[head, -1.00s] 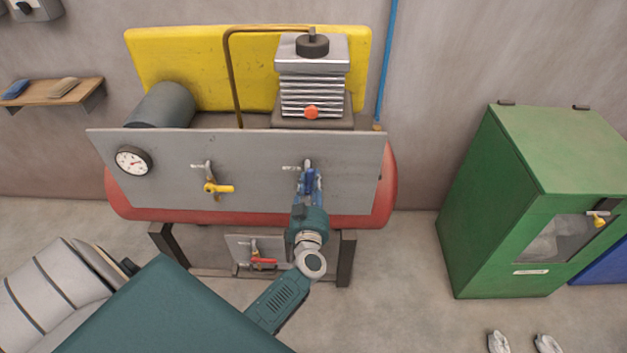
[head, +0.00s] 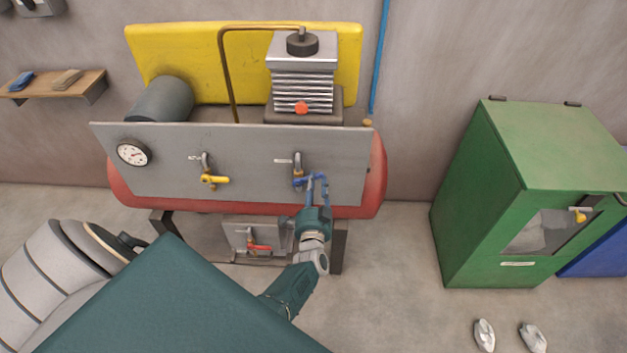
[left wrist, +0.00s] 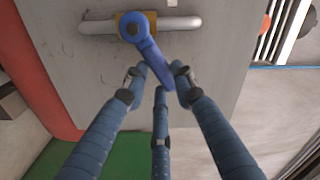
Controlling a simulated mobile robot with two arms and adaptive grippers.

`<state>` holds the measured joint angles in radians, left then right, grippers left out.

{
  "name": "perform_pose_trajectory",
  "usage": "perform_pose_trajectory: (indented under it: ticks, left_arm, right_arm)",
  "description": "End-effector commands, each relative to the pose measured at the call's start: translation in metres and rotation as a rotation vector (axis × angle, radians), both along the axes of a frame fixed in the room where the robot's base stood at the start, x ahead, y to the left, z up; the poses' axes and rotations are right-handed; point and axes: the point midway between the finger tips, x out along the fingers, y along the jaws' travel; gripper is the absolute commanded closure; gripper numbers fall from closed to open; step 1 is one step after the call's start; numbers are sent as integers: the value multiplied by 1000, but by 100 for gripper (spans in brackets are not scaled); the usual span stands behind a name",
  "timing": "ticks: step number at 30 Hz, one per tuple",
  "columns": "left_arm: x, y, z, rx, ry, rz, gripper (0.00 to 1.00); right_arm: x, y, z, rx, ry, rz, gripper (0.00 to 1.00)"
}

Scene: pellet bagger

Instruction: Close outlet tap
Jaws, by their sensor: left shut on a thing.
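A blue-handled tap (head: 298,172) sits on the right part of the grey panel (head: 250,187). In the left wrist view its blue lever (left wrist: 150,52) runs from a brass hub on a pale pipe down to the right, slanted. My left gripper (head: 316,182) is at the lever, below and to the right of the tap's pipe. In the left wrist view its three blue fingers (left wrist: 157,82) close around the lever's free end. Fingers and lever are alike in colour, so the exact contact is hard to see. My right gripper is out of view.
A yellow-handled tap (head: 214,179) and a gauge (head: 133,153) are on the panel to the left. A red-handled tap (head: 258,246) is on a lower plate. A green cabinet (head: 470,200) stands at the right. Floor between it and the machine is clear.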

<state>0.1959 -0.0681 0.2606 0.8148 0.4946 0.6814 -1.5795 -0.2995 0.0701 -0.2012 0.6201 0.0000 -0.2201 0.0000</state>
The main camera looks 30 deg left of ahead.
Motion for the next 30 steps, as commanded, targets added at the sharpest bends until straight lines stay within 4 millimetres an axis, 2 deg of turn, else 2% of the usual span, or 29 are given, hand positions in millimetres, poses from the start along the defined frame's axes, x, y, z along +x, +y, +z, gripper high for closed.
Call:
perform_pose_trajectory:
  ticks: [3, 15, 30]
  left_arm:
    - [1, -4, -11, 89, 62, -2, 100]
    - [2, -6, -29, 341, 215, -3, 100]
    - [2, -5, -35, 446, 278, -3, 100]
  right_arm:
    - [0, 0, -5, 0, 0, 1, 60]
    - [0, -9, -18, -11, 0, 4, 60]
    - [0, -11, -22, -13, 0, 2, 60]
